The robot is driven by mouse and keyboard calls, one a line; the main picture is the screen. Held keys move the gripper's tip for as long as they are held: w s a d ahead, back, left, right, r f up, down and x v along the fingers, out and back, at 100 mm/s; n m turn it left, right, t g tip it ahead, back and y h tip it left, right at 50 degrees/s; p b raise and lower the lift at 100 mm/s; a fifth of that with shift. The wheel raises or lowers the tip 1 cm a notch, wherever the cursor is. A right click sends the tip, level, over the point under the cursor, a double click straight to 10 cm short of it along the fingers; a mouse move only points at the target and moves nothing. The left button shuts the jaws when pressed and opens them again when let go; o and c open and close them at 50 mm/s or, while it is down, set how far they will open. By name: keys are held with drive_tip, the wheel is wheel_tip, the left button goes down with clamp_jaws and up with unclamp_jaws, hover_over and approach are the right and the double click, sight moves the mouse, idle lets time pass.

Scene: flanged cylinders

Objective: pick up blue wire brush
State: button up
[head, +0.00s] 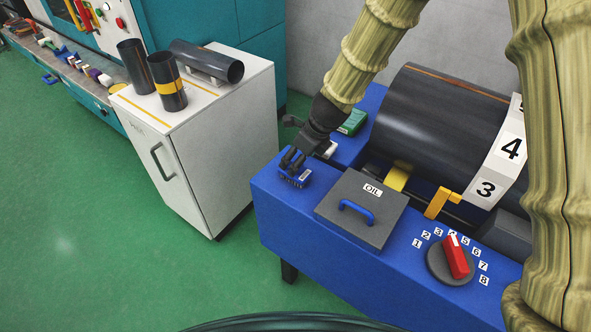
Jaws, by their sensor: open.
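A small blue block with dark bristle-like rows, which looks like the blue wire brush (300,181), lies on the left end of the blue machine bench (345,250). My gripper (292,160) is dark grey, open, and points down at the brush from just behind it. The fingertips overlap the brush's far edge in the picture. I cannot tell whether they touch it. Part of the brush is hidden behind the fingers.
A grey OIL lid (373,222) with a blue handle lies right of the brush. A large dark cylinder (430,115), a green item (352,122) and a red-handled dial (457,258) are on the bench. A white cabinet (205,130) with dark pipes stands left, across a floor gap.

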drive_tip(key=shift+s+a, duration=0.15)
drive_tip(key=shift+s, duration=0.25)
drive_tip(key=p+x, duration=0.1)
drive_tip(key=x, duration=0.2)
drive_tip(key=shift+w+a, duration=0.1)
drive_tip(key=shift+a, duration=0.15)
drive_tip(key=shift+x, duration=0.8)
drive_tip(key=c, duration=1.2)
